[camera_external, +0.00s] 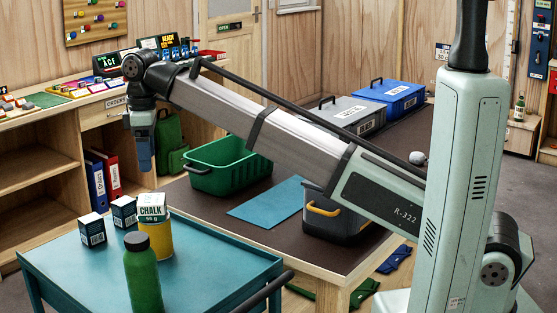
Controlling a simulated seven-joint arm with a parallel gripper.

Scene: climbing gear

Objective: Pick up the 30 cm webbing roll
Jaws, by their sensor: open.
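My gripper (145,165) hangs pointing down at the far end of my arm, in the air at the left. It appears between the wooden shelf unit and the green crate. It is small and seen from the side, with nothing visible in it; the jaws are open. I cannot pick out a 30 cm webbing roll in this view. My arm crosses in front of part of the brown-topped table (335,255), and the insides of the crate and bins are partly or wholly hidden.
A teal cart (205,285) holds a green bottle (142,275), a chalk box (152,207) on a yellow can (158,240), and two small boxes. The table bears the green crate (228,168), a blue mat (265,202), a dark bin (335,225) and lidded boxes (391,97).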

